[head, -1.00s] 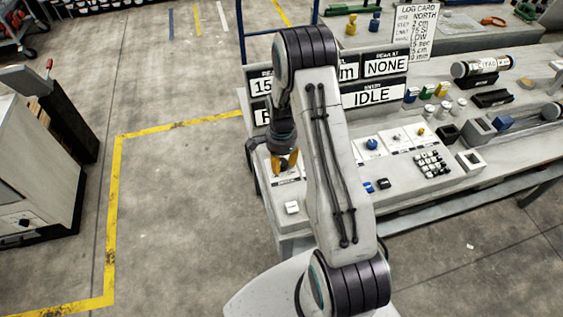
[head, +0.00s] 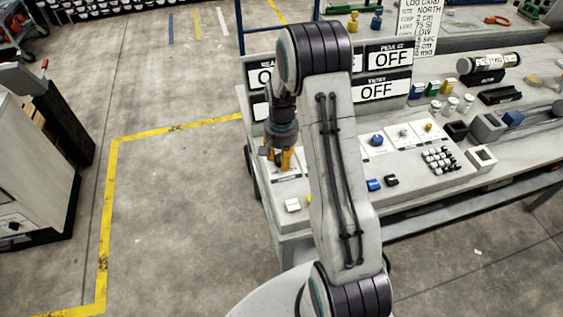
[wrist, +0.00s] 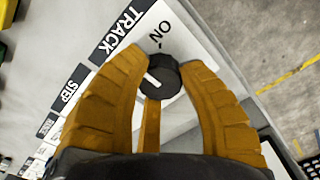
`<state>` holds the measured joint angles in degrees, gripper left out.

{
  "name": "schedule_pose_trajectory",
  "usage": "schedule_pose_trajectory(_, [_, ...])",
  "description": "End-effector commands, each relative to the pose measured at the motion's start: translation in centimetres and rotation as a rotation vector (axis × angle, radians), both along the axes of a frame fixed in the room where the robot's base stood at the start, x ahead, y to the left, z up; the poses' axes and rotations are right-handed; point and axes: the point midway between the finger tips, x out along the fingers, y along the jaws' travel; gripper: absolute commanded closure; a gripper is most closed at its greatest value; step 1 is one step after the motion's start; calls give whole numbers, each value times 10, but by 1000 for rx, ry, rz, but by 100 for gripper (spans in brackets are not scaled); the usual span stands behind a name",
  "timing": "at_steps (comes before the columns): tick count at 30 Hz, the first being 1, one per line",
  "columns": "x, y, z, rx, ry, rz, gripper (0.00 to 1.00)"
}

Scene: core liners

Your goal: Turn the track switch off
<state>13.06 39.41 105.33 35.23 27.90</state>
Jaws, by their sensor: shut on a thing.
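The track switch is a round black knob (wrist: 160,76) with a white line on it, on the pale panel beside a black TRACK label (wrist: 122,33). An ON mark (wrist: 165,33) is printed by its rim, and the white line points away from it, to the left in the wrist view. My gripper (wrist: 163,66), with orange fingers, is shut on the knob from both sides. In the head view my gripper (head: 281,160) reaches down to the console's left end and hides the knob. The display boards (head: 384,88) behind read OFF where visible; my arm covers part of them.
The console (head: 415,182) also carries a blue knob (head: 376,140), a keypad (head: 440,160), a white switch (head: 292,205) and blue and black switches near its front. Jars and holders stand at right. Floor left of the console is clear.

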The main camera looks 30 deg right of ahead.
Motion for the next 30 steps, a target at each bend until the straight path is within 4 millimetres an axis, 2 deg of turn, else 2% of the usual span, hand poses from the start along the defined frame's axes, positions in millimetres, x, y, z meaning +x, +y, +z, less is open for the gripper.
schedule_pose_trajectory(1, [0,0,-5,0,1,43,97])
schedule_pose_trajectory(18, [-1,1,-3,0,3,551,97])
schedule_pose_trajectory(30, [-1,1,-2,1,3,751,97])
